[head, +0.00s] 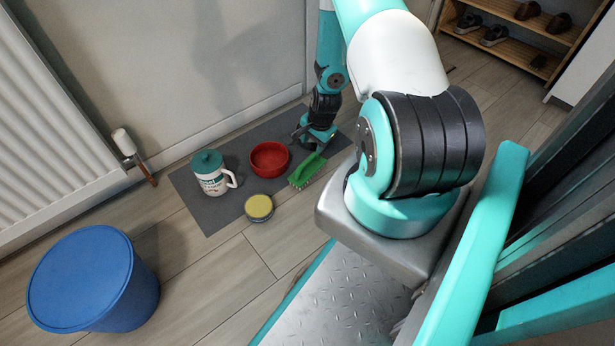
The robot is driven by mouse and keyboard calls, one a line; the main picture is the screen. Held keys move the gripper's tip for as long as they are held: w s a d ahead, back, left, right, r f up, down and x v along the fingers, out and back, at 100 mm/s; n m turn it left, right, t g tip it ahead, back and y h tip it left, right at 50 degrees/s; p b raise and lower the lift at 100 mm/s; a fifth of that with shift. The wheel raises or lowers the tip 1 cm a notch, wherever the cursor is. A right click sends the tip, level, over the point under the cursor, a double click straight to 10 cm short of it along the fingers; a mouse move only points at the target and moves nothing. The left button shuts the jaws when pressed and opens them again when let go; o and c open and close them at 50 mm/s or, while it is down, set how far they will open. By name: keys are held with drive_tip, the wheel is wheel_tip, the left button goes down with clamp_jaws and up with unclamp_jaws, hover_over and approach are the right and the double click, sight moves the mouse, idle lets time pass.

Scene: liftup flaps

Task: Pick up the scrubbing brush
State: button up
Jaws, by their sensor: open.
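The green scrubbing brush (306,171) lies on the grey mat (213,213), at the mat's right part, close to the front edge. My gripper (305,143) is low over the mat, just behind and above the brush in the picture. It is open, and no object shows between its fingers. The fingertips are small and dark here, so I cannot tell the exact gap between them and the brush.
A red bowl (269,159) stands left of the brush. A yellow-topped tin (259,208) sits at the mat's front edge. A white mug with a teal lid (212,174) stands farther left. A blue bin (93,280) is at front left, and a radiator (50,130) lines the left wall.

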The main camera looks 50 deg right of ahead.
sight(309, 159)
drive_tip(key=f+b, duration=0.1)
drive_tip(key=f, duration=0.1)
drive_tip(key=w+f+b, duration=0.1)
drive_tip(key=f, duration=0.1)
drive_tip(key=shift+f, duration=0.35)
drive_tip(key=f+b, duration=0.3)
drive_tip(key=w+f+b, duration=0.1)
drive_tip(key=f+b, duration=0.1)
drive_tip(key=shift+a+f, duration=0.1)
drive_tip(key=shift+a, duration=0.05)
clamp_jaws()
